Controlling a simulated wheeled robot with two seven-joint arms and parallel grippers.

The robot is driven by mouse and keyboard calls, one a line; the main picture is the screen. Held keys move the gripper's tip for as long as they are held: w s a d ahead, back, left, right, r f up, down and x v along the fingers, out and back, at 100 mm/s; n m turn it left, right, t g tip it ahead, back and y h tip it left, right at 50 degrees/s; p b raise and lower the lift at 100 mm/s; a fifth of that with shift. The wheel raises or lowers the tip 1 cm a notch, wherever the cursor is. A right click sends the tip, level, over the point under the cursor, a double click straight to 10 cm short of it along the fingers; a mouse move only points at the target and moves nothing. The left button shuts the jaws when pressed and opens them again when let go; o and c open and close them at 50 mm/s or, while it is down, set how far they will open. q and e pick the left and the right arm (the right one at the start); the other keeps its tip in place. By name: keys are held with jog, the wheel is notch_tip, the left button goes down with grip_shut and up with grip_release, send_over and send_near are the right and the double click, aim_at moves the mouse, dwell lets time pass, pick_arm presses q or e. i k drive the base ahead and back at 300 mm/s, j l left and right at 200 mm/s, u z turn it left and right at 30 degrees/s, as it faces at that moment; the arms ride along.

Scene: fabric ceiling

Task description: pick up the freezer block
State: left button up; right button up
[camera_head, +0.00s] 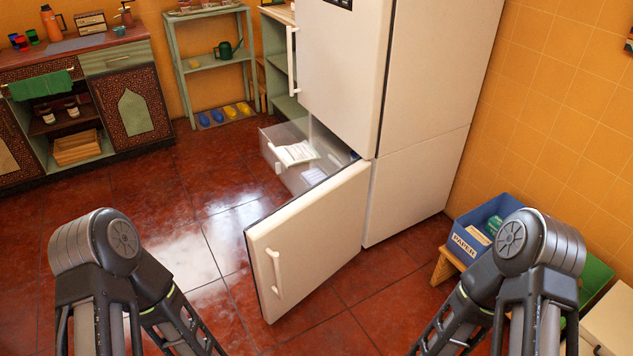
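A white fridge-freezer (425,170) stands at the back right, its lower door (305,240) swung open toward me. A clear drawer (271,150) is pulled out of the freezer part. In it lie a flat white item (296,153) with faint markings and a smaller pale bluish item (314,175) nearer the door. I cannot tell for sure which is the freezer block. The open door hides part of the drawer. Only the bent elbows of my two arms show, at the lower left and lower right; both grippers are out of the frame.
A dark patterned cabinet (133,110) stands at the back left, beside a green shelf (217,60) with a watering can (228,48). A blue paper box (468,222) rests on a wooden stool (445,265) at right. The red tile floor (195,190) before the drawer is clear.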

aim_at(311, 177)
jog(key=i+l+z, duration=0.35)
jog(key=i, duration=0.7)
jog(key=i+l+z, duration=0.1)
jog(key=i+z, duration=0.25)
jog(key=i, duration=0.7)
